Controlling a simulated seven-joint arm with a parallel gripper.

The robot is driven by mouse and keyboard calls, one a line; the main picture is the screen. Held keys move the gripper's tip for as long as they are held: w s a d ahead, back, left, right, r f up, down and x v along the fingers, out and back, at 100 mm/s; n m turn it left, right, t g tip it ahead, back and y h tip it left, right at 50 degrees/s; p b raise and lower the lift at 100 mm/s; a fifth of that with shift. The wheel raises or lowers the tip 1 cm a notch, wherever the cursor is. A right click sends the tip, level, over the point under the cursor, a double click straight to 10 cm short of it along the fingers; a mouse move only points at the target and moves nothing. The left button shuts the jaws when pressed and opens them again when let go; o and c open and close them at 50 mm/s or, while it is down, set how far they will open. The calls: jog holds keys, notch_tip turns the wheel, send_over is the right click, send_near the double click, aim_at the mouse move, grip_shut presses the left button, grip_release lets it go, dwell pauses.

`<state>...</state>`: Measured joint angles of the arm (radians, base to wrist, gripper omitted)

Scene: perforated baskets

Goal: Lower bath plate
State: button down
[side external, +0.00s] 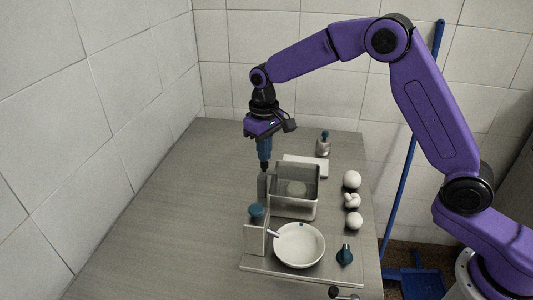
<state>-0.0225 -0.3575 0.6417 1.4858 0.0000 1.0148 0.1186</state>
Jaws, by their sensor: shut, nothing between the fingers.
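A grey rectangular open container (296,208), which looks like the bath, stands in the middle of the table. A white round dish (299,246) sits in front of the container on a light board. My gripper (264,167) points straight down, shut and empty, at the container's back left corner. It appears just above a small grey upright piece (262,186) beside the container. Contact is too small to tell.
Several white rounded objects (352,180) line the right side. A teal-topped bottle (323,143) and a white block (308,164) stand behind the container. A teal-topped upright holder (256,230) and a teal knob (345,255) flank the dish. The table's left side is clear.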

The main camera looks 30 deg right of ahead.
notch_tip(320, 180, up, 9)
jog(key=shift+f, duration=0.15)
dwell(0.9)
jog(key=s+n, duration=0.5)
jog(key=s, duration=1.3)
jog(key=s+d+f+n, duration=0.1)
jog(key=s+d, duration=0.4)
jog(key=s, duration=0.5)
jog(key=s+d+f+n, duration=0.2)
jog(key=s+d, duration=0.4)
jog(key=s, duration=0.3)
jog(key=shift+s+f+n, duration=0.3)
jog(key=shift+s+n, duration=0.05)
jog(key=shift+n, duration=0.45)
